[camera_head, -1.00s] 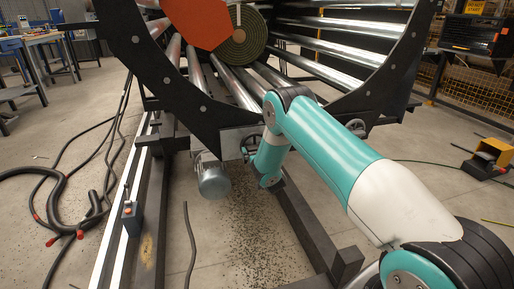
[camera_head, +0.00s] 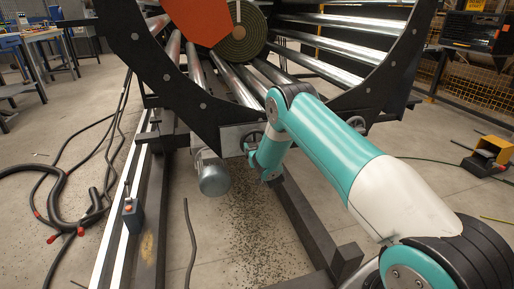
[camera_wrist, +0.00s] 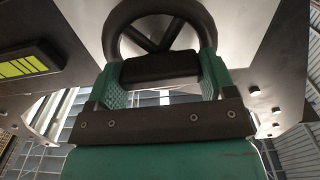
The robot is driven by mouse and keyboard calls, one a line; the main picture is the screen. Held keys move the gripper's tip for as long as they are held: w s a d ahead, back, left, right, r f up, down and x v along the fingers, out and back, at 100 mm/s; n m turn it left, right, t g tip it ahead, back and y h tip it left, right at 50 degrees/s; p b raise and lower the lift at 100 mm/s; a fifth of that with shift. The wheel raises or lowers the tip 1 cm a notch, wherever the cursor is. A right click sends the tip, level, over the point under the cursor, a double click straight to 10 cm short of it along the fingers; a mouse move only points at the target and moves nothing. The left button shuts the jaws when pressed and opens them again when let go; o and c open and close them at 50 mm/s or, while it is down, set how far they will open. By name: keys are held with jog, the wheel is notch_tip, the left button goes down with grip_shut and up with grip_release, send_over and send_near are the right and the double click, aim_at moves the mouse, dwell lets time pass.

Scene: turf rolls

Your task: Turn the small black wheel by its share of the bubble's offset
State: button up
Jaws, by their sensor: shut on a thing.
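The small black wheel (camera_wrist: 125,22) fills the top middle of the wrist view, with its rim and spokes showing. My gripper (camera_wrist: 160,52) is shut on it, with a teal finger against each side of the rim. A level vial with a yellow-green face (camera_wrist: 22,66) shows at the left of the wrist view; its bubble cannot be made out. In the head view my gripper (camera_head: 252,150) is at the small wheel (camera_head: 254,136) on the machine's front plate, partly hidden by my arm.
Another black handwheel (camera_head: 357,124) sits to the right on the frame. A grey motor (camera_head: 213,178) hangs left of my gripper. A turf roll (camera_head: 240,38) lies on the rollers behind. Black hoses (camera_head: 60,200) lie on the floor at left.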

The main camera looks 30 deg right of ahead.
jog(key=n+p, duration=0.1)
jog(key=n, duration=0.3)
jog(key=shift+a+r+n, duration=0.1)
jog(key=shift+n, duration=0.3)
jog(key=n+p, duration=0.1)
jog(key=n, duration=0.4)
jog(key=shift+n+p, duration=0.3)
jog(key=shift+p, duration=0.1)
jog(key=n+p, duration=0.1)
jog(key=n, duration=0.4)
jog(key=shift+n+p, duration=0.35)
jog(key=shift+n, duration=1.75)
jog(key=shift+f+n, duration=0.2)
jog(key=shift+n, duration=0.1)
jog(key=o, duration=0.9)
jog(key=shift+a, duration=0.1)
